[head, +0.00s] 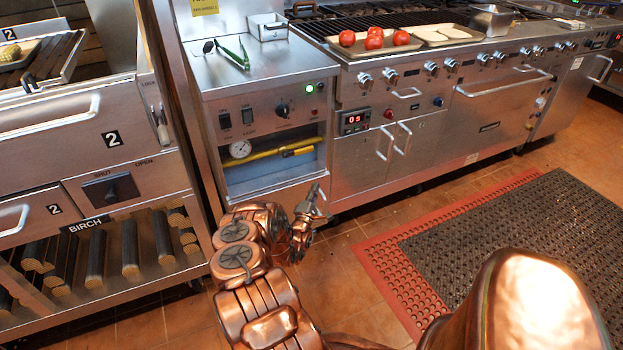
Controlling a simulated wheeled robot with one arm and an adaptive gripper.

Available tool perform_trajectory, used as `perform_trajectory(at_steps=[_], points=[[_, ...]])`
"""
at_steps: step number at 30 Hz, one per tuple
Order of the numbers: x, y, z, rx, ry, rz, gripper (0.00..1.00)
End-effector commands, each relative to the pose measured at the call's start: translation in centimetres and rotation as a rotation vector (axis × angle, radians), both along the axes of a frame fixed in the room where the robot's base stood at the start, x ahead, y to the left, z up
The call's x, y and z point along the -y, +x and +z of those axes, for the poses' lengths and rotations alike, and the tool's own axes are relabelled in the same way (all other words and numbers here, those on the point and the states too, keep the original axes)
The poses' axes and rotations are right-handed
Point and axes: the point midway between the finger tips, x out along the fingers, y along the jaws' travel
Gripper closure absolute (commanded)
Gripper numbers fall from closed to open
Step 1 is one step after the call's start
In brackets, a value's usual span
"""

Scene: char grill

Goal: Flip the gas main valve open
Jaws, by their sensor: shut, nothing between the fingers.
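A yellow gas pipe (262,156) runs across the open recess low in the steel cabinet (215,97), with a round white gauge (240,149) at its left. A yellow-orange lever (299,152) lies about in line with the pipe at its right part; it looks like the valve handle. My gripper (318,190) is shut and empty, below and to the right of the lever, apart from it. My copper-coloured arm reaches up from the bottom of the head view.
Above the recess is a panel with two dark switches, a black knob (283,112) and a green light (309,88). Green tongs (232,53) lie on the cabinet top. A wood-storage rack (100,285) stands at left. Red and black mats (480,240) cover the floor at right.

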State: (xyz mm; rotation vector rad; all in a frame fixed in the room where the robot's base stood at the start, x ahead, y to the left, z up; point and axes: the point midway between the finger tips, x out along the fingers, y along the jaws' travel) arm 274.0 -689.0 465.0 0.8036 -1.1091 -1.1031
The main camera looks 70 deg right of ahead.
Motion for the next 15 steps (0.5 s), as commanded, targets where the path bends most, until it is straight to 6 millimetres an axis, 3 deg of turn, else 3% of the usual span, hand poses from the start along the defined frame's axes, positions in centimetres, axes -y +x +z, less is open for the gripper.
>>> perform_trajectory(at_steps=[6, 15], points=[[-0.71, -0.83, -1.11, -0.002, 0.002, -0.001, 1.0], [-0.76, -0.88, -1.14, -0.001, 0.001, -0.001, 1.0]])
